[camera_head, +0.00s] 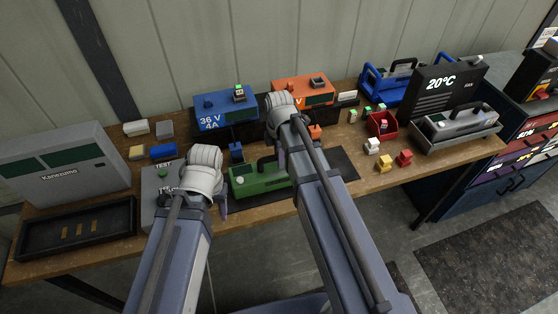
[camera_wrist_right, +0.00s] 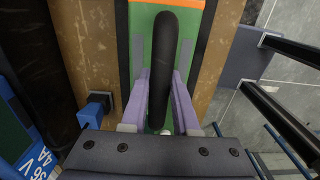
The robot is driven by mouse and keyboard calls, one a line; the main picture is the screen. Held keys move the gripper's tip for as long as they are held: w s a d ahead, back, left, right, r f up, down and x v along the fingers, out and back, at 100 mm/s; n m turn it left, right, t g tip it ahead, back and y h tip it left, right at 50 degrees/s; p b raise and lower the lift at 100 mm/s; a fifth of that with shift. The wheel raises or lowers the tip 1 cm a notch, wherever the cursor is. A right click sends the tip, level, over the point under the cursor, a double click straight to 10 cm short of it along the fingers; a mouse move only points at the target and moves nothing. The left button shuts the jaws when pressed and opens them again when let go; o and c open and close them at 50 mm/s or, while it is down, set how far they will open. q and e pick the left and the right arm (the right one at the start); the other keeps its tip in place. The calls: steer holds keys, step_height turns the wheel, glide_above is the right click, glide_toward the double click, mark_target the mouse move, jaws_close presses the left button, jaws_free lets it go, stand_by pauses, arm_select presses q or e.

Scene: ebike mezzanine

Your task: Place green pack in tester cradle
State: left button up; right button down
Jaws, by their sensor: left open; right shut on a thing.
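The green pack (camera_head: 262,182) with a black handle lies at the middle front of the bench, partly hidden by my right arm. It also shows in the right wrist view (camera_wrist_right: 138,55). My right gripper (camera_head: 275,163) is shut on its black handle (camera_wrist_right: 163,60), one finger on each side. I cannot tell whether the pack touches the bench. The black tester cradle (camera_head: 30,243), a shallow tray with several brass contacts, sits empty at the front left, before the grey Kanzumo tester (camera_head: 65,160). My left gripper (camera_head: 218,205) is open and empty, left of the pack.
A grey TEST box (camera_head: 150,185) stands between cradle and pack. Blue (camera_head: 225,104) and orange (camera_head: 300,90) chargers stand behind. A red bin (camera_head: 380,124), small blocks and a grey pack (camera_head: 455,124) in a 20°C unit are at right.

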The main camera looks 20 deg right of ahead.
steer(key=shift+r+p, duration=4.85)
steer(key=shift+r, duration=0.15)
steer(key=shift+s+f, duration=0.1)
steer(key=shift+f, duration=0.05)
